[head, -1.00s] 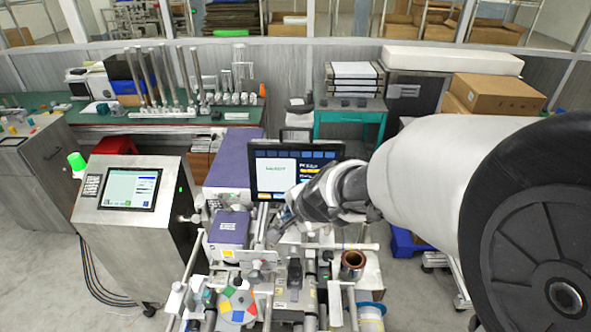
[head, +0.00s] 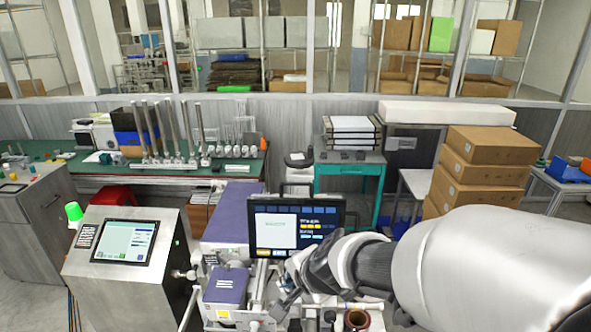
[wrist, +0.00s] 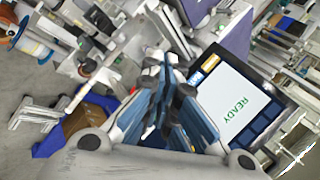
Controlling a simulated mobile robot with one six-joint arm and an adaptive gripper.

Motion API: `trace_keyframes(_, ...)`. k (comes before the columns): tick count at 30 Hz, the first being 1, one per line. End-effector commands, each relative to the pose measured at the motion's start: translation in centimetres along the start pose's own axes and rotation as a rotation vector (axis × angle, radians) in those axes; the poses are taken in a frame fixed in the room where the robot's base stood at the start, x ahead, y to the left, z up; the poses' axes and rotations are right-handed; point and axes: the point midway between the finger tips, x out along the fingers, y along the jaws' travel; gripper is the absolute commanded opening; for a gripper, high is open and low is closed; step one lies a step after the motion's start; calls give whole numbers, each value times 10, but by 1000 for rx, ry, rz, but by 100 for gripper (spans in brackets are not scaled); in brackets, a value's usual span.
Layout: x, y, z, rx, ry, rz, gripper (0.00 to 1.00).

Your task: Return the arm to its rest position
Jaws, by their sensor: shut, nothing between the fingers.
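My arm reaches in from the right of the head view. My gripper (head: 279,302) is in front of the dark-framed touchscreen (head: 297,226), over the machine. In the wrist view my gripper's fingers (wrist: 172,85) are together with nothing between them. The same touchscreen (wrist: 235,100) is just right of them in that view and reads READY. I cannot tell how close the fingers are to it.
A brown-copper reel (head: 356,320) is at the bottom, below my arm. A steel console (head: 125,262) with a screen stands left. A teal table (head: 349,170) and stacked cartons (head: 482,165) are behind. Grey floor is open at far left.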

Motion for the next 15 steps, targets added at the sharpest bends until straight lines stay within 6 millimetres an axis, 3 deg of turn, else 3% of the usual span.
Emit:
trace_keyframes(8, -18, 103, 18, -438, -46, 42, 0)
trace_keyframes(15, -33, 223, 22, -800, -37, 204, 0)
